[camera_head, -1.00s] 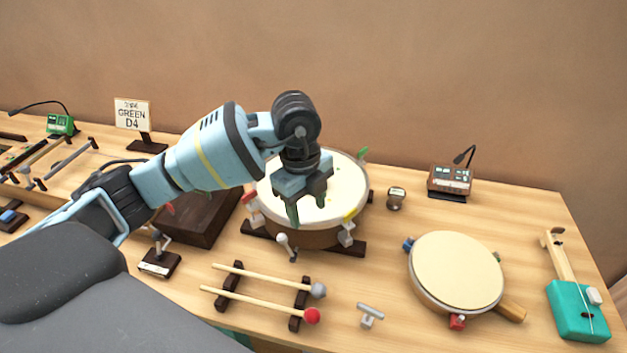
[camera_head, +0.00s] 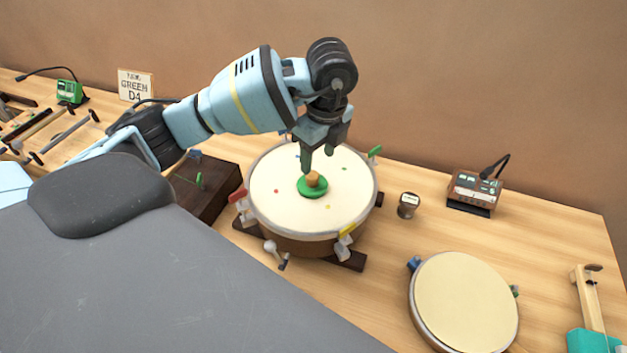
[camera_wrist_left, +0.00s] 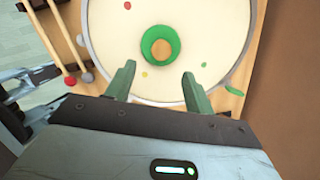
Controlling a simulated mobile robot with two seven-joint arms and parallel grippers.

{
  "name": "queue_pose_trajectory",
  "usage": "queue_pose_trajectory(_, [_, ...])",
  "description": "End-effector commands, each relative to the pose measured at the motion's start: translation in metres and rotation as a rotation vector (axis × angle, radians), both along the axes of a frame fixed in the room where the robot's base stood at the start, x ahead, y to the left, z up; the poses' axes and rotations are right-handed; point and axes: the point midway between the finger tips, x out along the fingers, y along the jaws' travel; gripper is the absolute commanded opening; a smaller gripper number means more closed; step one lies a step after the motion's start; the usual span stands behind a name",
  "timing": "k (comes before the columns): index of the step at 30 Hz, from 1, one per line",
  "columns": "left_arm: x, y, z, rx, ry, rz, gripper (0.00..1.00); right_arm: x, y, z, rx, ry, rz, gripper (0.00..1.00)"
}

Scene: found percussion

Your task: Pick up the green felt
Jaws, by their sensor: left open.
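The green felt (camera_head: 313,191) is a round disc with a tan knob on top. It lies on the cream drumhead (camera_head: 275,200), near the middle. It also shows in the left wrist view (camera_wrist_left: 148,45), ahead of the fingertips. My left gripper (camera_head: 318,158) is open and empty, above the drum and just behind the felt in the head view. In the left wrist view its two green fingers (camera_wrist_left: 157,80) are spread apart, with the felt beyond the gap between them. My right gripper is not in view.
Coloured clips stand around the drum's rim, including a yellow one (camera_head: 348,230) and a green one (camera_head: 375,151). A small dark weight (camera_head: 408,205) and a brown device (camera_head: 474,190) stand to the right. A frame drum (camera_head: 465,300) lies at front right.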

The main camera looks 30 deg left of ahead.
Motion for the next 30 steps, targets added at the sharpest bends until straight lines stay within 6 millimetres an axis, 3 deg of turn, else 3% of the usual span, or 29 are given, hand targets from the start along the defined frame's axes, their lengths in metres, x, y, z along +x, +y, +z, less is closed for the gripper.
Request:
queue_pose_trajectory(3, [0.0, 0.002, -0.014, 0.001, 0.004, 0.001, 0.53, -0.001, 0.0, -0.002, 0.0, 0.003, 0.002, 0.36])
queue_pose_trajectory(10, [0.0, 0.004, -0.021, 0.0, 0.002, 0.001, 0.53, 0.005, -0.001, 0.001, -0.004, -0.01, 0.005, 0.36])
queue_pose_trajectory(21, [-0.001, 0.015, -0.064, 0.001, 0.003, 0.0, 0.53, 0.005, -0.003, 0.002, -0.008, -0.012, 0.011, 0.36])
queue_pose_trajectory(30, [0.0, 0.015, -0.067, 0.0, 0.001, -0.001, 0.51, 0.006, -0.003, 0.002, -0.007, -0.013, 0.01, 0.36])
